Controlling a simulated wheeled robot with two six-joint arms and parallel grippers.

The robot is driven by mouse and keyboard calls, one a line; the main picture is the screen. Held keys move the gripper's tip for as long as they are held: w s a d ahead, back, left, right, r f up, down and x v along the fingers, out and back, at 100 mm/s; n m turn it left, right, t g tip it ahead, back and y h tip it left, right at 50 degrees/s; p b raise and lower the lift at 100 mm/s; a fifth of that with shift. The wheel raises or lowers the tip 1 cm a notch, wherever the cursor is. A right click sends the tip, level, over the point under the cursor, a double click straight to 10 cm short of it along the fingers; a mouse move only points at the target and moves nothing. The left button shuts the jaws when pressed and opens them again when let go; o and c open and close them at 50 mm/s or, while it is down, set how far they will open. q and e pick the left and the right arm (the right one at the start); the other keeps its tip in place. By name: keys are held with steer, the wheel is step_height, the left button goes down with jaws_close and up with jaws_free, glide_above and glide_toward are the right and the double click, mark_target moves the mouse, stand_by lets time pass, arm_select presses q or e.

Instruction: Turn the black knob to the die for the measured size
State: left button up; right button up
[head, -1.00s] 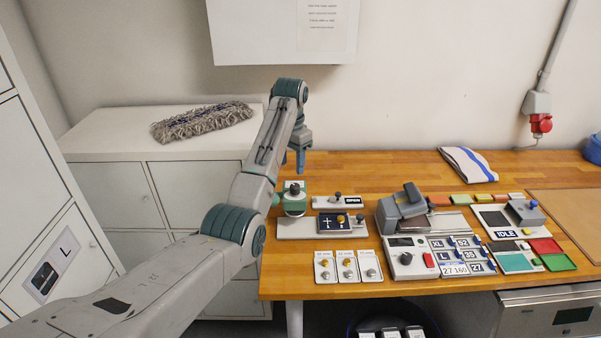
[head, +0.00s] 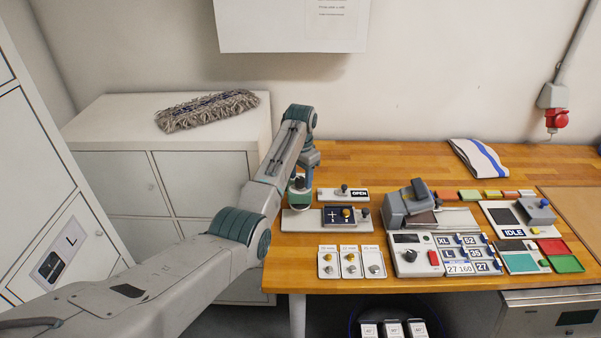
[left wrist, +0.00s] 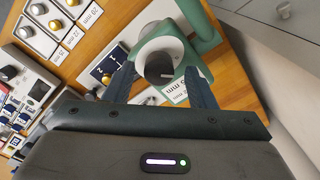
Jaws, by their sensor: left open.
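A green press (head: 299,201) with a round black knob on top stands at the left end of the wooden bench. In the left wrist view the black knob (left wrist: 158,64) shows from above, with a pale ring around it. My left gripper (left wrist: 161,72) is open, with one blue-grey finger on each side of the knob; I cannot tell whether they touch it. In the head view the left gripper (head: 303,174) is right over the press and partly hides the knob. A size label (left wrist: 175,92) lies beside the knob. My right gripper is not in view.
Cards with size labels (head: 350,262) lie at the bench's front edge. A dark blue plate (head: 338,215) and an OPEN sign (head: 359,194) are right of the press. A grey-white machine (head: 414,255) with its own dark knob stands further right. A white cabinet (head: 120,180) is left.

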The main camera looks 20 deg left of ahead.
arm_select(q)
steer(key=shift+s+f, duration=0.1)
steer(key=shift+f, duration=0.05)
steer(key=shift+c, duration=0.2)
steer(key=c, duration=0.9)
steer(key=shift+c, duration=0.2)
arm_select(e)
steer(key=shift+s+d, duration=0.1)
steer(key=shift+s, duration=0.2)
